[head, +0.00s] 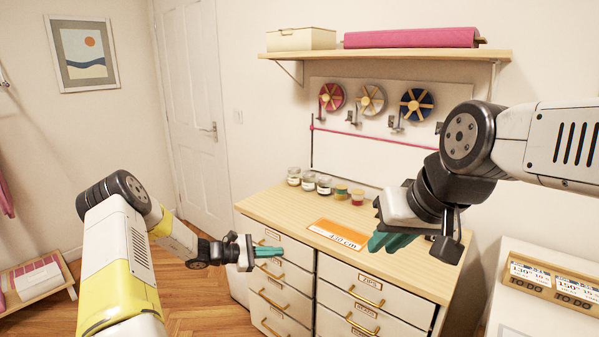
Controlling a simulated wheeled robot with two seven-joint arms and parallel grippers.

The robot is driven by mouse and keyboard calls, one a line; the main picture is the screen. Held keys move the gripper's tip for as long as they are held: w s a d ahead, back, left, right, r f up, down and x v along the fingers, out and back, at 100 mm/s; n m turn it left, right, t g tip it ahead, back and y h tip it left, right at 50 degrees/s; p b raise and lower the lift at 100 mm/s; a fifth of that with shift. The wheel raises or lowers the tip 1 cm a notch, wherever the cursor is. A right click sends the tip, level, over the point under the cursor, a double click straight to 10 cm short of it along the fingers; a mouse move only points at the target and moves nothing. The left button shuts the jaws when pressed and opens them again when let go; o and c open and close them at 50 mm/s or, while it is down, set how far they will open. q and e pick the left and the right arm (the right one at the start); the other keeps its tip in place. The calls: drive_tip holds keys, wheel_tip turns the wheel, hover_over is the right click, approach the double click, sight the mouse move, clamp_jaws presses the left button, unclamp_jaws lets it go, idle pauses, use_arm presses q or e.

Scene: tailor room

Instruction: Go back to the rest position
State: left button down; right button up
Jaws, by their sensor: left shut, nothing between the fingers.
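My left gripper (268,251), with teal fingers, is at the front left of the wooden-topped drawer cabinet (270,205), in front of its upper left drawers. Its fingers are shut and hold nothing. My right gripper (390,241) hangs over the right part of the cabinet top, fingers pointing down and left. Its teal fingers are partly hidden by the gripper body, so I cannot tell whether they are open or shut.
Several small jars (308,181) stand at the cabinet's back left. An orange-and-white card (338,234) lies on top. Ribbon spools (371,98) hang behind, below a shelf (400,53). A white table with TO DO boxes (530,272) is at right. Wooden floor (205,295) shows at lower left.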

use_arm(q)
drive_tip(key=s+d+r+m+g+y, duration=0.2)
drive_tip(key=s+r+m+g+y, duration=0.3)
drive_tip(key=s+r+m, duration=1)
drive_tip(key=s+a+r+m+t+y, duration=0.1)
drive_tip(key=s+a+r+t+y, duration=0.1)
drive_tip(key=s+r, duration=0.5)
drive_tip(key=s+a+r+m+t+y, duration=0.1)
drive_tip(key=s+a+r+t+y, duration=0.2)
drive_tip(key=s, duration=1.2)
wheel_tip(320, 180, up, 5)
drive_tip(key=a+y, duration=0.2)
drive_tip(key=shift+a+r, duration=0.15)
drive_tip(key=shift+a, duration=0.2)
